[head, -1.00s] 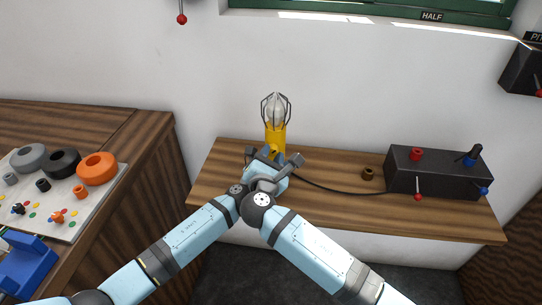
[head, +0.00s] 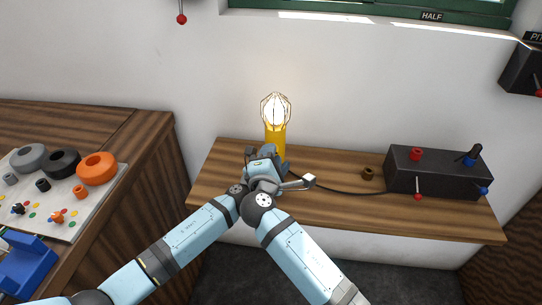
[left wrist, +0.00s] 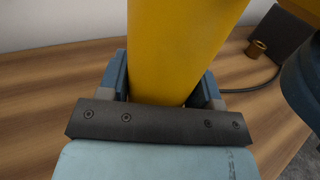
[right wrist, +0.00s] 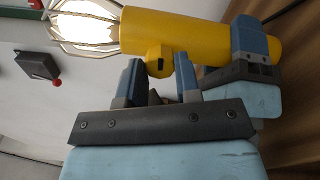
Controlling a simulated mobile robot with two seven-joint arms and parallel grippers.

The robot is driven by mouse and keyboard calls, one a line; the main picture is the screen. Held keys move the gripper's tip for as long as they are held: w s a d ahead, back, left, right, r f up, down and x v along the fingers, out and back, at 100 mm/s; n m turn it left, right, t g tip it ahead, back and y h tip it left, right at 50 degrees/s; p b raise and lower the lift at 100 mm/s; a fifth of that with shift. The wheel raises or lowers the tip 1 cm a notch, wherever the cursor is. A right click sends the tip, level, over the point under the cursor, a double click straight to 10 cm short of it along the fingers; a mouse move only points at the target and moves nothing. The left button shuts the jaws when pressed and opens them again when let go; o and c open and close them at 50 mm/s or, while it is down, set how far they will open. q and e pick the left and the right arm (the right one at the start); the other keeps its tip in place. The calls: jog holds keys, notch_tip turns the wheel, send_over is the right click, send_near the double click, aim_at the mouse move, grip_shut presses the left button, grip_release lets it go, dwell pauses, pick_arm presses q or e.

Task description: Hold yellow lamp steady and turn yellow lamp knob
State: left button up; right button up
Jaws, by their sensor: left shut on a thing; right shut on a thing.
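The yellow lamp (head: 275,138) stands upright on the wooden bench, its caged bulb (head: 276,109) glowing. It also shows in the left wrist view (left wrist: 178,45) and lies across the top of the right wrist view (right wrist: 205,38). My left gripper (left wrist: 165,78) is shut around the lamp's lower body, one finger on each side. My right gripper (right wrist: 158,72) is shut on the lamp knob (right wrist: 158,60), which sticks out from the lamp's side below the bulb.
A black cable runs right from the lamp to a black box (head: 438,182) with red and blue controls. At left, a board (head: 40,205) holds several rings and pegs. The bench's front right is clear.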

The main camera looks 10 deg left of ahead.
dwell(0.5)
jog(key=o, duration=0.6)
jog(key=shift+o, duration=0.2)
